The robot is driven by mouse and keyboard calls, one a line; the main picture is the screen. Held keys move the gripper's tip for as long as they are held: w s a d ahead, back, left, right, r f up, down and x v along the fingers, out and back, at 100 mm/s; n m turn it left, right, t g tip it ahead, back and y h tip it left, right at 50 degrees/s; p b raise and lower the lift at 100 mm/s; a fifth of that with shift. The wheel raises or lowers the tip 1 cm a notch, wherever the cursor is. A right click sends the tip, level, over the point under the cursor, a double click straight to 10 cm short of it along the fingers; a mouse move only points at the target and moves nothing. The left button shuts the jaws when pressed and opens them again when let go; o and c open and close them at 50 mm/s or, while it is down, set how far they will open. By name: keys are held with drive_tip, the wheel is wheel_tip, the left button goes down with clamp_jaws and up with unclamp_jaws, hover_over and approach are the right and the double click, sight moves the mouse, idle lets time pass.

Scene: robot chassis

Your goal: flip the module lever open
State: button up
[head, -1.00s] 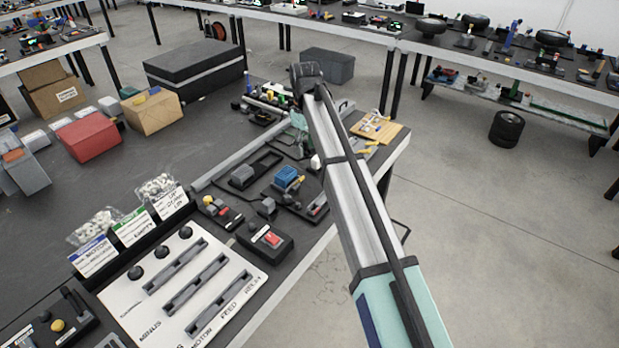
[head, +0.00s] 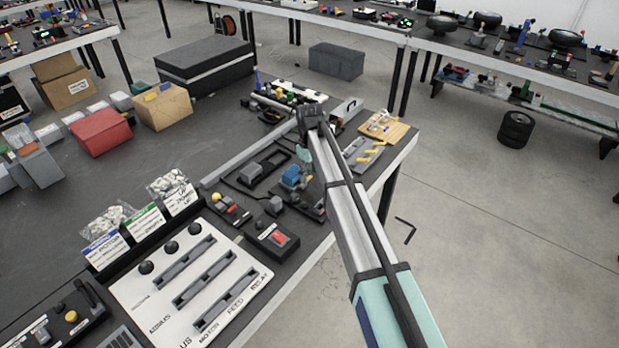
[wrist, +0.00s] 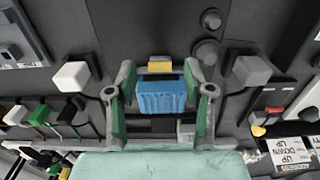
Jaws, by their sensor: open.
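A blue ribbed block (head: 291,176), which seems to be part of the module, sits on a dark panel near the table's right edge. In the wrist view the blue block (wrist: 162,98) lies centred between my two fingers, with a small yellow piece (wrist: 160,65) just beyond it. My gripper (wrist: 160,78) is open, with its grey and green fingers on either side of the block. I cannot tell whether they touch it. In the head view my gripper (head: 304,158) is beside the block and partly hides it. I cannot make out the lever clearly.
A grey block (head: 250,173) stands left of the blue one, and a box with a red switch (head: 272,238) stands nearer. In the wrist view, pale blocks on stalks flank the fingers at left (wrist: 74,76) and right (wrist: 252,70). A wooden board (head: 384,129) lies farther back.

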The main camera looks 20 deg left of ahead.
sight(310, 178)
drive_tip(key=shift+f, duration=1.75)
